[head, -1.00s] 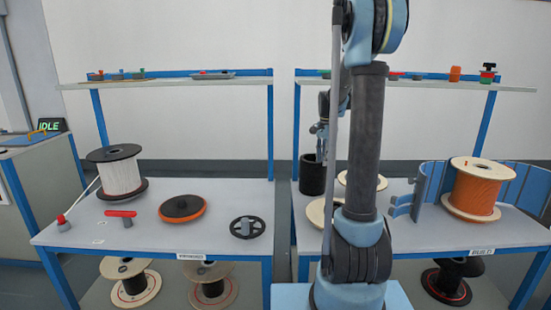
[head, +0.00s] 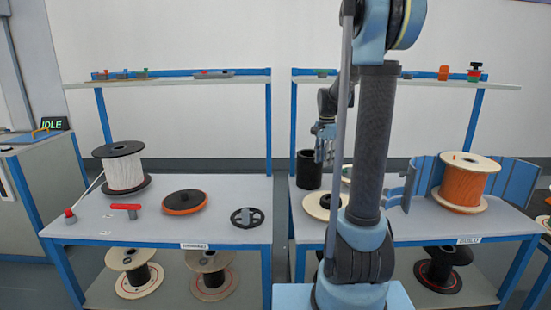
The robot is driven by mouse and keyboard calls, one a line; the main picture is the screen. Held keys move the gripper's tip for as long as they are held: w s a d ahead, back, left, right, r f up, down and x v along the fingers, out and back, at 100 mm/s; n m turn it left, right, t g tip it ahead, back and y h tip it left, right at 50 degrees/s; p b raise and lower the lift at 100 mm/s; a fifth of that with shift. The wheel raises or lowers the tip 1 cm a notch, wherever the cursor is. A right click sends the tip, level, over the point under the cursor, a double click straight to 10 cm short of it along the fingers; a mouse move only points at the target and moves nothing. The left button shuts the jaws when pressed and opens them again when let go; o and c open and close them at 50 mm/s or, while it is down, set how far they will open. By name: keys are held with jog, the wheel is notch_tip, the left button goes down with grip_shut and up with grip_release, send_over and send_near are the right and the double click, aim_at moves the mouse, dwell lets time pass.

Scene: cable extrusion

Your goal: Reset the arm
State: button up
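My arm stands in front of the right table (head: 470,225), its lower links and column crossing the middle-right of the head view. My gripper (head: 324,150) hangs beyond the arm, above the back of the right table and close to the black cylinder (head: 309,172) in the picture. It is small and partly behind my arm. I cannot tell whether its fingers are open or shut, and no object shows clearly in it.
The right table holds a spool of orange cable (head: 466,185) in front of blue curved panels (head: 514,185), plus pale discs (head: 318,204). The left table (head: 100,230) holds a white cable spool (head: 124,172), an orange-black disc (head: 184,202) and a black handwheel (head: 247,217). Shelves (head: 190,78) run above both.

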jog(key=s+f+n, duration=0.3)
jog(key=s+n, duration=0.1)
jog(key=s, duration=0.7)
jog(key=s+a+f+n+t, duration=0.1)
jog(key=s+f+n, duration=0.2)
jog(key=s, duration=0.8)
jog(key=s+f+n+t, duration=0.1)
jog(key=s+f+n, duration=0.2)
jog(key=s, duration=0.8)
jog(key=shift+s+a+f+n, duration=0.15)
jog(key=shift+s+n, duration=0.25)
jog(key=shift+n, duration=0.6)
